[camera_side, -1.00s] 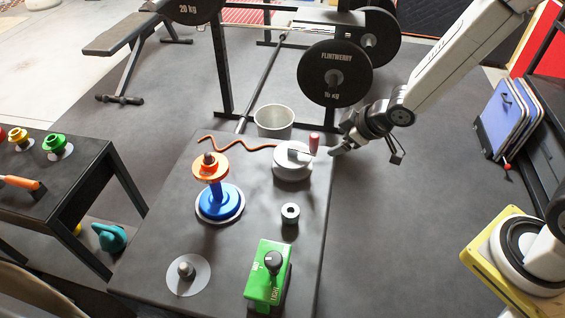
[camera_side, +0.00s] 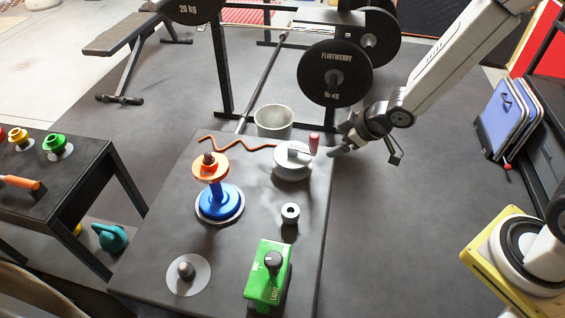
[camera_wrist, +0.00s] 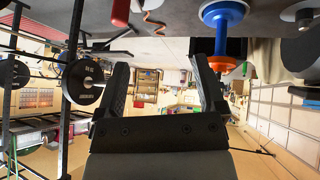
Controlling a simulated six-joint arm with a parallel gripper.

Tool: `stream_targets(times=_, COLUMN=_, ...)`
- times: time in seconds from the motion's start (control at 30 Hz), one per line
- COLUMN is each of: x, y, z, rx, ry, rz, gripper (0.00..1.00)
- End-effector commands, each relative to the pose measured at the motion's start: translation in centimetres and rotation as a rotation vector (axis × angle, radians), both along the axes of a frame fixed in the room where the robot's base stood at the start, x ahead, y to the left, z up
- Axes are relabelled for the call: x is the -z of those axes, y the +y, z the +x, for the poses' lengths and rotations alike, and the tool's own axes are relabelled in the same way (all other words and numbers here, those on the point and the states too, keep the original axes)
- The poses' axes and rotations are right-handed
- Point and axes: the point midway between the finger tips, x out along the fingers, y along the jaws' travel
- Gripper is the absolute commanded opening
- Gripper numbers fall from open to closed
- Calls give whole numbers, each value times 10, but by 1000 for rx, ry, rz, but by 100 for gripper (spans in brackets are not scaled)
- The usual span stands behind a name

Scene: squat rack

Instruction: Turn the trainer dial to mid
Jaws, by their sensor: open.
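The trainer dial is a black knob (camera_side: 273,261) on top of a green box (camera_side: 264,284) at the front of the dark table. White lettering shows on the box, too small to read surely. My gripper (camera_side: 340,147) is at the table's far right edge, beside the red-handled grey drum and well behind the dial. In the wrist view my gripper (camera_wrist: 162,78) has its two dark fingers wide apart with nothing between them. I cannot make out the dial in the wrist view.

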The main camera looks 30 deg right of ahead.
Motion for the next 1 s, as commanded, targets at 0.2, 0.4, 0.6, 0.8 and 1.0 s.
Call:
stream_targets(times=0.2, x=23, y=43, z=13, rx=-238, ry=-102, rz=71, gripper=89)
stream_targets(times=0.4, x=45, y=92, z=7, rx=-489, ry=-189, rz=203, gripper=89)
stream_targets(times=0.6, x=63, y=135, z=-19, rx=-722, ry=-247, rz=388, gripper=89)
stream_targets(times=0.8, x=76, y=166, z=-61, rx=-922, ry=-272, rz=625, gripper=89)
stream_targets(times=1.0, x=81, y=178, z=-100, rx=-1053, ry=-268, rz=846, gripper=89)
